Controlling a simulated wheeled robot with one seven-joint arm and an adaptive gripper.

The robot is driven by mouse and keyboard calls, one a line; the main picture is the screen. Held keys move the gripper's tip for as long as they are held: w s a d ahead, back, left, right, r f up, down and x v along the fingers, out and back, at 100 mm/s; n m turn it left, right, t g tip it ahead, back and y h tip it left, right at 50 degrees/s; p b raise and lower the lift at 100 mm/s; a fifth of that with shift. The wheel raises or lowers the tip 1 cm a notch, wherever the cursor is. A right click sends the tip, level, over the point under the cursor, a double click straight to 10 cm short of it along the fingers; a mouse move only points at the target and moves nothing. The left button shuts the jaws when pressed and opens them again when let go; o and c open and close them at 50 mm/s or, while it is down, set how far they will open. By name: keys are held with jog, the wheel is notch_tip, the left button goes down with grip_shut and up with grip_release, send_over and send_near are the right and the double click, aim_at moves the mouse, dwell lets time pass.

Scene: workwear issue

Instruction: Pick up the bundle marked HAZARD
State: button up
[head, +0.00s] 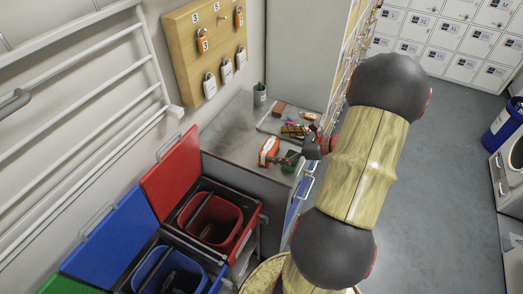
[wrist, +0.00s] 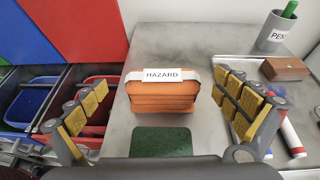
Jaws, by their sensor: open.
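The orange bundle marked HAZARD (wrist: 162,98) lies on the grey counter, with a white band and label around it. It also shows in the head view (head: 268,151) near the counter's front edge. My gripper (wrist: 160,115) is open, with its two yellow-padded fingers left and right of the bundle and apart from it. In the head view my gripper (head: 289,159) is small and partly hidden by its own wrist. A dark green flat thing (wrist: 161,142) lies on the near side of the bundle.
A pen cup (wrist: 276,32), a brown block (wrist: 285,69) and a tray (head: 270,122) with small items stand to the right and behind. Open bins, red (head: 212,218) and blue (head: 167,272), are left of the counter. A padlock board (head: 207,48) hangs above.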

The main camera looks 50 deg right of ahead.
jog(key=shift+w+f, duration=0.2)
jog(key=shift+w, duration=0.1)
jog(key=b+x, duration=0.2)
jog(key=x, duration=0.5)
jog(key=shift+w+f+b, duration=0.15)
jog(key=shift+f+b, duration=0.1)
jog(key=shift+b, duration=0.05)
jog(key=shift+c, duration=0.7)
jog(key=c, duration=1.1)
jog(key=shift+c, duration=0.5)
jog(key=shift+r, duration=0.1)
jog(key=shift+c, duration=0.2)
